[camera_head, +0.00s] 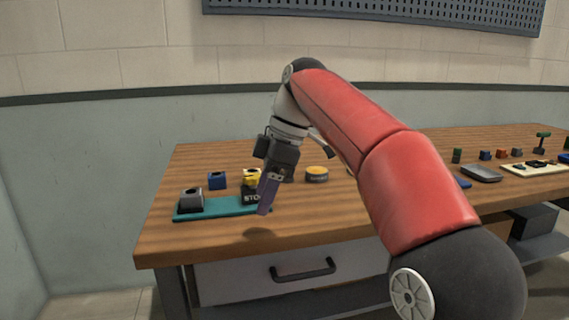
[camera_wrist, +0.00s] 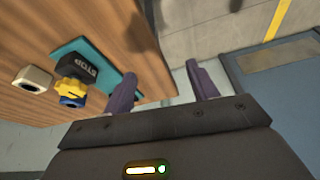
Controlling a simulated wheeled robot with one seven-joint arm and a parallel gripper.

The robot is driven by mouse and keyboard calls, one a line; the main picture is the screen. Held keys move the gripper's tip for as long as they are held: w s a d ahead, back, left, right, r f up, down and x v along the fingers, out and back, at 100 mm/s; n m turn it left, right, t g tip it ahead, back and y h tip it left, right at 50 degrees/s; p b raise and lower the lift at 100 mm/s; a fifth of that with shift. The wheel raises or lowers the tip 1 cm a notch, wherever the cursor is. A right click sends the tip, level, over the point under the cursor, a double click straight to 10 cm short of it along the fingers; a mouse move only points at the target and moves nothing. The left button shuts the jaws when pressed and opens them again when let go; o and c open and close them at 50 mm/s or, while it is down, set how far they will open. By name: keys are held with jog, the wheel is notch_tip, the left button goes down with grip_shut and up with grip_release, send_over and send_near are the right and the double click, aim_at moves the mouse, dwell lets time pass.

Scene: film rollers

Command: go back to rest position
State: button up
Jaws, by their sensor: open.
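My gripper (camera_head: 265,205) hangs fingers-down above the table's front left part, just in front of the black STOP block (camera_head: 250,197). It is open, with nothing between its two purple fingers, which show apart in the wrist view (camera_wrist: 160,88). My fingers partly hide the tray's right end.
A yellow-topped round tin (camera_head: 317,174) stands right of my gripper. Further right are a grey tray (camera_head: 481,174), a pale board (camera_head: 535,168) and several small coloured pieces. A drawer handle (camera_head: 303,270) juts from the table front. The wall rises behind.

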jog(key=s+d+f+m+t+h, duration=0.4)
jog(key=s+d+f+m+t, duration=0.2)
jog(key=s+d+f+m, duration=1.3)
jog(key=s, duration=0.3)
jog(key=shift+f, duration=0.15)
dwell(0.7)
